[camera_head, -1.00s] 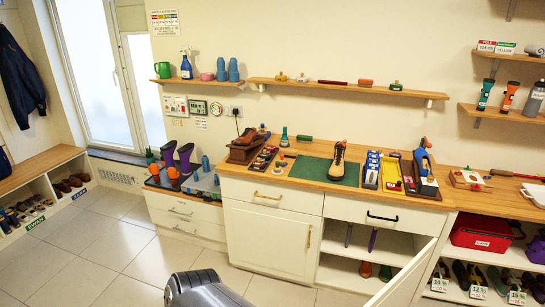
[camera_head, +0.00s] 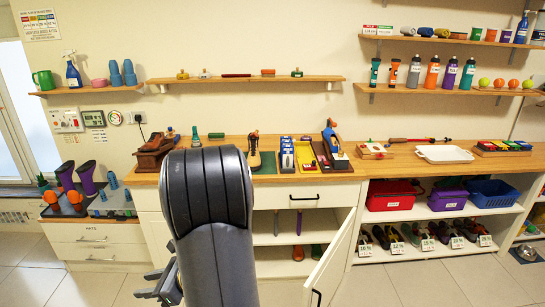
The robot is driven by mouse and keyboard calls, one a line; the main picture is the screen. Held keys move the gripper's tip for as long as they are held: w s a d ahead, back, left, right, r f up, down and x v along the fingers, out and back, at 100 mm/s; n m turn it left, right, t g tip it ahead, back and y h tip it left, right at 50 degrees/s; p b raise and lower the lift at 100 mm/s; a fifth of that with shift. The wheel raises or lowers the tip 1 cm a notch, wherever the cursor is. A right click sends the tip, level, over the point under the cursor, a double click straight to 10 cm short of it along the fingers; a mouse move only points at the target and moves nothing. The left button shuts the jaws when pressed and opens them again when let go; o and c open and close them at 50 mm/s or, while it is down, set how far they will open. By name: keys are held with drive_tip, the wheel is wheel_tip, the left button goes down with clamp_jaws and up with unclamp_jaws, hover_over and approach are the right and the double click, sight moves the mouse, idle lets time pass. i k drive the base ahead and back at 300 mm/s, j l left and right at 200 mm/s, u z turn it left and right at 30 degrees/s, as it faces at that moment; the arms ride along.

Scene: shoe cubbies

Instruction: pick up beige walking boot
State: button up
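My gripper (camera_head: 152,283) shows low in the picture, left of my arm, in front of the counter's cabinets and well away from the boot. Two grey prongs point left; how far the jaws are apart is unclear. Nothing is visibly held.
An open cabinet door (camera_head: 329,262) juts forward right of my arm. Shoes and bins (camera_head: 395,195) fill the right shelves. Free floor lies at front right.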

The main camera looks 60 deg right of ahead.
sight(254, 159)
drive_tip(key=i+l+z, duration=0.1)
drive_tip(key=z, duration=0.35)
drive_tip(key=i+z, duration=0.15)
drive_tip(key=z, duration=0.3)
drive_tip(key=i+z, duration=0.1)
drive_tip(key=z, duration=0.35)
drive_tip(key=i+z, duration=0.15)
drive_tip(key=z, duration=0.3)
drive_tip(key=i+j+z, duration=0.3)
drive_tip(key=i, duration=0.25)
drive_tip(key=i+j+z, duration=0.3)
drive_tip(key=i+j, duration=0.15)
drive_tip(key=j, duration=0.2)
drive_tip(key=i+j+z, duration=0.35)
drive_tip(key=j, duration=0.25)
drive_tip(key=i+j, duration=0.35)
drive_tip(key=j, duration=0.15)
